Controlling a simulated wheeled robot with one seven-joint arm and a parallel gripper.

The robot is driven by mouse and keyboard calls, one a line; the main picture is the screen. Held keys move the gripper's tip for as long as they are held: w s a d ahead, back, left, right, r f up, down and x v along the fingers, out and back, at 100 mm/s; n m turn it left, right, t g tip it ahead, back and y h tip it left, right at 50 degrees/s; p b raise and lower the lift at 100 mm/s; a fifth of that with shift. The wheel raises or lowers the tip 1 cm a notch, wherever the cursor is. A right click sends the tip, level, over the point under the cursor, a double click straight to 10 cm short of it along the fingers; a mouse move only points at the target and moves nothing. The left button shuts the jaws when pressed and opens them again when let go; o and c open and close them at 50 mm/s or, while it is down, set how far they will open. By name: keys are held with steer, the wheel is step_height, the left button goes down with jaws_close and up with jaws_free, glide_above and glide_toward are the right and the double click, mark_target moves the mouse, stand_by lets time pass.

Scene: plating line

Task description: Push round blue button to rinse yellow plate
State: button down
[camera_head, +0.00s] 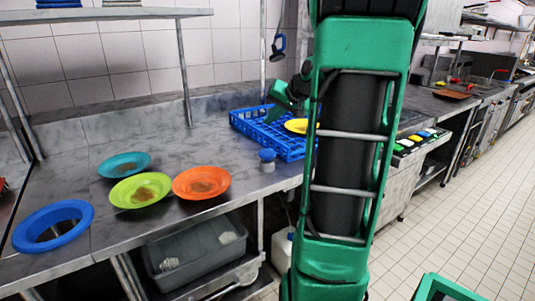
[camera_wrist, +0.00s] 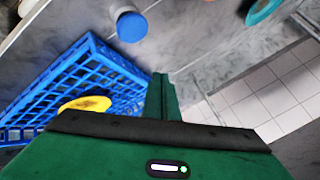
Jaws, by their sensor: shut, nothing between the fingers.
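The round blue button (camera_head: 267,155) stands on the metal counter, just in front of the blue rack (camera_head: 252,127). It shows in the wrist view as a blue disc (camera_wrist: 131,27) at the top. The yellow plate (camera_head: 297,125) sits in the rack, partly hidden by my arm in the head view. The wrist view shows part of this plate (camera_wrist: 84,104), with a brownish patch, at the left. My gripper (camera_head: 271,115) is over the rack area, shut and empty. Its closed fingers (camera_wrist: 160,78) are apart from the button in the wrist view.
Left of the button, a teal plate (camera_head: 124,165), a lime plate (camera_head: 140,191) and an orange plate (camera_head: 201,183) carry brown residue. A blue ring (camera_head: 24,232) surrounds an opening in the counter. A grey bin (camera_head: 165,283) is below. A blue-handled fixture (camera_head: 278,46) hangs behind the rack.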

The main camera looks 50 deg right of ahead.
mark_target(269, 154)
steer(key=shift+f, duration=0.1)
steer(key=shift+f, duration=4.3)
steer(key=shift+f, duration=0.35)
steer(key=shift+f, duration=0.85)
steer(key=shift+r, duration=1.25)
steer(key=shift+r, duration=2.5)
